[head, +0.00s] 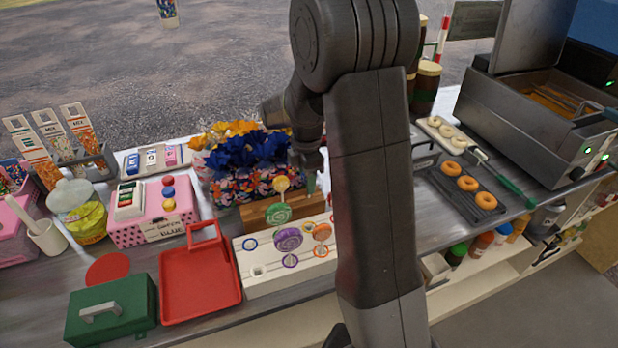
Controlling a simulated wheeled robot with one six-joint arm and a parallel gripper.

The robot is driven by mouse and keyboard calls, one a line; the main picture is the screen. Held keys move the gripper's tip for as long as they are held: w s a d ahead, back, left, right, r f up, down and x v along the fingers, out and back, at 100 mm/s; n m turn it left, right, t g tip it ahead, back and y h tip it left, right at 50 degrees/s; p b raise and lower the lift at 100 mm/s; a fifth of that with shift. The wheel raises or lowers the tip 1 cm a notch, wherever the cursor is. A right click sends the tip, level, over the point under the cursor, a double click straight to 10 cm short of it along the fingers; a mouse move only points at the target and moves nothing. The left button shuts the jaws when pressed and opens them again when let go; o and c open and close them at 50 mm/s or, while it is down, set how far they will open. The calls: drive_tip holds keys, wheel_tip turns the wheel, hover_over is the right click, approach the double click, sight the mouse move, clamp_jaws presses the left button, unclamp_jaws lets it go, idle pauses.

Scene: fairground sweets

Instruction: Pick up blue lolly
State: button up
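I cannot make out a blue lolly; one may be hidden behind my arm. A white lolly stand (262,285) with coloured rings stands at the counter's middle. A purple lolly (288,239), a green lolly (278,213), an orange lolly (322,232) and a yellow lolly (282,184) stand upright at it. A blue ring (251,244) marks a spot on its left with no lolly in it. My gripper (311,178) points down just above and behind the stand, right of the yellow lolly. It is small and partly hidden by my arm, so its opening is unclear.
A red tray (201,283) and a green box (112,311) lie left of the stand. Blue and orange paper-topped bags (240,188) stand behind. Doughnut trays (457,196) and a fryer (507,113) stand right.

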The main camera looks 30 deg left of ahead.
drive_tip(key=shift+c, duration=0.2)
clamp_jaws()
wheel_tip(320, 180, up, 10)
drive_tip(key=shift+r+b, duration=0.1)
drive_tip(key=shift+b, duration=0.25)
